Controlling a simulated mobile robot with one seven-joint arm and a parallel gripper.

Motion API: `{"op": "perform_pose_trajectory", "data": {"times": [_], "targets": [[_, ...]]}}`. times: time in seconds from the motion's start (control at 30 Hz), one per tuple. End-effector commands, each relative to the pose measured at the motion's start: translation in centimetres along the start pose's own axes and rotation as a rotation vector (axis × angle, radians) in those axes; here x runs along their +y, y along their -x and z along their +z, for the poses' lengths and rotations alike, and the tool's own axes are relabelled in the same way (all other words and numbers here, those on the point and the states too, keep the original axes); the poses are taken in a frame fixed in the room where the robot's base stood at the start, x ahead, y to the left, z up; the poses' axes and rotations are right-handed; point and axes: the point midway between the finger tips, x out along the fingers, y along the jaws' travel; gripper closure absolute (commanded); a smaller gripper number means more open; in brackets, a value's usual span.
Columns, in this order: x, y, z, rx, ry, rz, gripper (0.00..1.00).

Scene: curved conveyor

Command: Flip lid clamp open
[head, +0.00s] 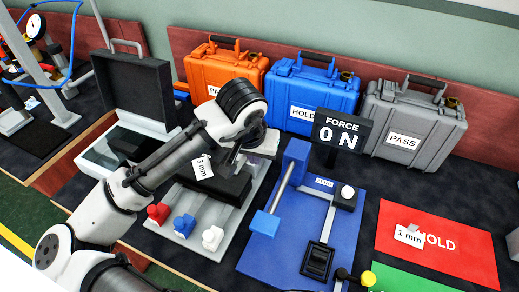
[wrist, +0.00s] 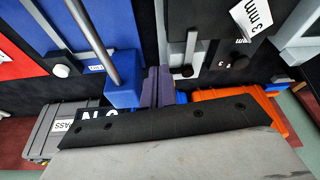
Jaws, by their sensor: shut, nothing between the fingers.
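My gripper (head: 232,163) is over the black block (head: 222,187) on the grey fixture plate (head: 182,246). In the wrist view its narrow dark fingers (wrist: 157,84) are together with nothing between them. Beside them is a grey bar with a dark end and small pale knob (wrist: 187,71), which may be the lid clamp. I cannot tell whether the fingers touch it. In the head view my wrist and hand hide this part of the fixture. A "3 mm" tag (head: 203,168) shows by the block.
Red (head: 158,213), blue (head: 184,225) and white (head: 212,238) pieces stand on the fixture plate. A blue force stand (head: 270,222) is to the right, below the "0 N" display (head: 342,132). Orange (head: 226,68), blue (head: 312,92) and grey (head: 412,122) cases stand behind. An open black case (head: 137,92) is left.

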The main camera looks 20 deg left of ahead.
Motion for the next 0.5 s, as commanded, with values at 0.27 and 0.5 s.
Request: {"op": "perform_pose_trajectory", "data": {"times": [0.27, 0.5], "targets": [[0.0, -3.7, -2.0, -0.001, -0.001, -0.002, 1.0], [0.0, -4.7, -3.5, 0.0, 0.001, 0.0, 1.0]]}}
